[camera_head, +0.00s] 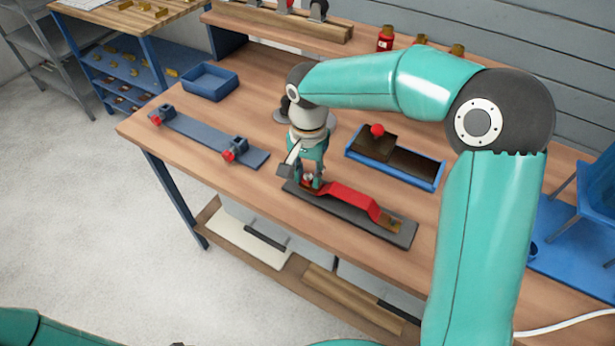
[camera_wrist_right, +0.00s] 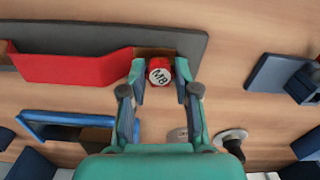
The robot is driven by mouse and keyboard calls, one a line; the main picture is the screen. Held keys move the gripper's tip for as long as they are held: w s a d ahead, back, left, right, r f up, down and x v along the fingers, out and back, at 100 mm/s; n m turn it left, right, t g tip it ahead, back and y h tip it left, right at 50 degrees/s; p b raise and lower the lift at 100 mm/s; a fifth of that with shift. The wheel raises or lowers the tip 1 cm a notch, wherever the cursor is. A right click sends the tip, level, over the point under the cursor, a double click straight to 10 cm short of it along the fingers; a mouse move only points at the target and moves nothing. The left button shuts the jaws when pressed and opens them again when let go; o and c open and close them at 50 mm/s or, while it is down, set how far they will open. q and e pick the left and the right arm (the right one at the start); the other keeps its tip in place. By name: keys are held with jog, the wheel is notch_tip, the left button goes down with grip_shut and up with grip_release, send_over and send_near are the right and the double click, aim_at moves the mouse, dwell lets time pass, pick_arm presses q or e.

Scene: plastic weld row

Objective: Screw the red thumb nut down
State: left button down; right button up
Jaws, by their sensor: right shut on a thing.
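The red thumb nut (camera_wrist_right: 159,76), with a pale top marked M8, sits between the two fingertips of my right gripper (camera_wrist_right: 160,84) in the right wrist view. In the head view my right gripper (camera_head: 312,178) points down at the left end of a dark grey base plate (camera_head: 345,217) and is shut on the nut, which is mostly hidden there. A long red bent part (camera_head: 350,199) lies along the plate beside the nut. The nut's thread and how far it sits down cannot be seen. My left gripper is out of view.
A grey bar with red-knobbed clamps (camera_head: 200,138) lies to the left, with an empty blue bin (camera_head: 210,80) behind it. The table's front left is clear.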

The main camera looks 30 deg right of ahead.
jog(key=m+b, duration=0.1)
jog(key=m, duration=0.5)
jog(key=shift+f, duration=0.1)
jog(key=m, duration=0.3)
jog(key=shift+b, duration=0.35)
jog(key=o, duration=0.8)
jog(key=shift+o, duration=0.2)
